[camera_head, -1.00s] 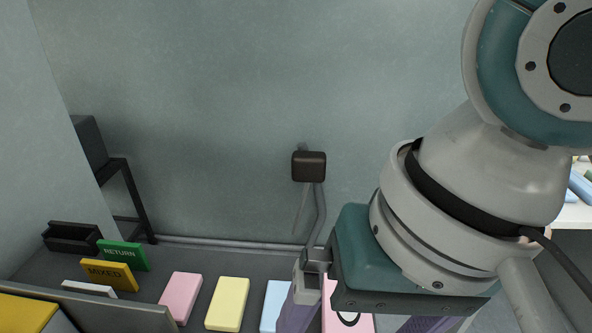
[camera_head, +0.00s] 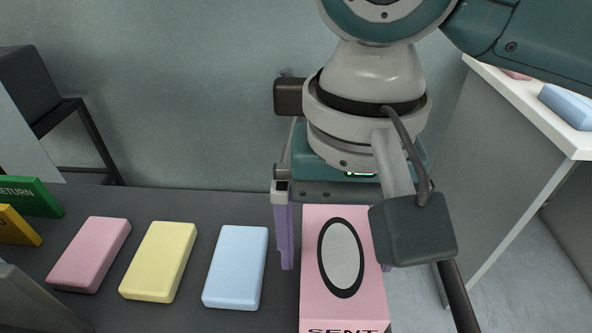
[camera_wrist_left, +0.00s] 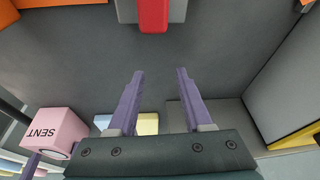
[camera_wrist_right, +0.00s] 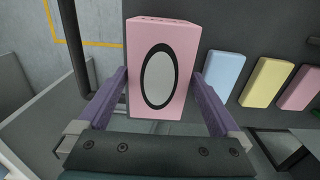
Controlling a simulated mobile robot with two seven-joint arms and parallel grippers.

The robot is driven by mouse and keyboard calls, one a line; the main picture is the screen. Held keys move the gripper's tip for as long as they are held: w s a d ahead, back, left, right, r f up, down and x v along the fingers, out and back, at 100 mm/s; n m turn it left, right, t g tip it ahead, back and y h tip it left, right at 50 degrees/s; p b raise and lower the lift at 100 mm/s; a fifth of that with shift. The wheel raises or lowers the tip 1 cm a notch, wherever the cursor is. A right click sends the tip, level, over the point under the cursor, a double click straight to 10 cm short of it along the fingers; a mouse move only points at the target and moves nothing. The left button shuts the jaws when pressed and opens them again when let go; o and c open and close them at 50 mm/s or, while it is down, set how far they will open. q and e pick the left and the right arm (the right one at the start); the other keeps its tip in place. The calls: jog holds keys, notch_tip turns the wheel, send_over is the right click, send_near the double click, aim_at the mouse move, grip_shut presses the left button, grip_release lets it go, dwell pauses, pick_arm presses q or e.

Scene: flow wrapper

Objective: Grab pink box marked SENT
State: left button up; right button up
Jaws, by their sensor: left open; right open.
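The pink box marked SENT (camera_head: 315,275) stands on the dark surface right of the middle in the head view, with a grey oval in a black ring on its face. My right gripper (camera_head: 335,262) is open at the box, one purple finger left of it and the other mostly hidden behind my arm. In the right wrist view the box (camera_wrist_right: 185,75) is between the open fingers (camera_wrist_right: 160,85), with gaps showing. In the left wrist view my left gripper (camera_wrist_left: 158,75) is open and empty, and the box (camera_wrist_left: 52,128) is at lower left.
Blue (camera_head: 236,267), yellow (camera_head: 159,261) and pink (camera_head: 90,254) blocks lie in a row left of the box. A green RETURN sign (camera_head: 30,196) and a yellow sign (camera_head: 18,228) are at far left. A white table (camera_head: 520,95) stands at right.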

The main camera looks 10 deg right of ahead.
jog(key=f+b, duration=0.1)
jog(key=f, duration=0.3)
jog(key=shift+s, duration=0.2)
jog(key=shift+r, duration=0.1)
jog(key=c, duration=1.2)
